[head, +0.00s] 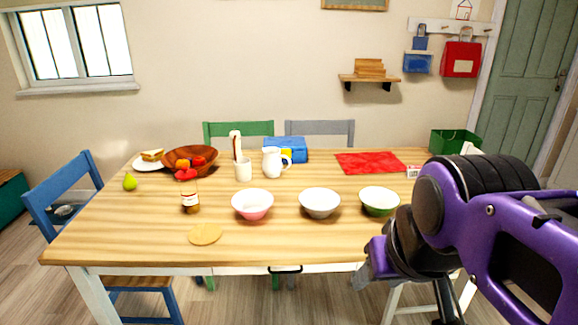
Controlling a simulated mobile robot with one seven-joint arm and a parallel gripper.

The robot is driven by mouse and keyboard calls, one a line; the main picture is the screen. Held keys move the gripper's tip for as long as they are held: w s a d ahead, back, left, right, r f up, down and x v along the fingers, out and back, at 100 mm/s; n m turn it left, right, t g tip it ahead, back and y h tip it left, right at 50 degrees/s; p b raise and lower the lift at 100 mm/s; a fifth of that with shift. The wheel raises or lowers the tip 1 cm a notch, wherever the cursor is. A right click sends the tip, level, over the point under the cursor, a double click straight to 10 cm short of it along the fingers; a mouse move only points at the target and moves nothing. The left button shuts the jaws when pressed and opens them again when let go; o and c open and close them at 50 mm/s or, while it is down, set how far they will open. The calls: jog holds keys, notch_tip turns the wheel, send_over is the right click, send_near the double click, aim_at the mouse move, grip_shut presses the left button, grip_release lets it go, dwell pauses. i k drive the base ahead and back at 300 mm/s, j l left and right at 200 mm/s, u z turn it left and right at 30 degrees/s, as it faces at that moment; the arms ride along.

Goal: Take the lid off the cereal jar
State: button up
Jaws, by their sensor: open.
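A small jar (190,198) stands upright on the left half of the wooden table. It has a pale label and brown at its base; I cannot tell whether it is the cereal jar or whether it has a lid. A flat, round tan disc (205,234) lies in front of it, apart from it; I cannot tell whether this is a lid. My gripper (372,268) is at the end of my purple arm, by the table's front right edge, well to the right of the jar. It is open, with nothing seen in it; part of it is hidden by my arm.
A pink bowl (253,205), a white bowl (320,203) and a green bowl (379,201) stand in a row. Behind are a white canister (243,171), a white pitcher (272,162), a wooden fruit bowl (206,155) and a red cloth (370,163). The table's front strip is mostly clear.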

aim_at(186, 173)
jog(key=i+j+z, duration=0.2)
jog(key=j, duration=0.2)
jog(key=i+j+z, duration=0.15)
jog(key=j, duration=0.25)
jog(key=j+z, duration=0.2)
jog(key=j, duration=0.25)
jog(key=i+j+z, duration=0.2)
jog(key=j, duration=0.25)
jog(key=k, duration=0.05)
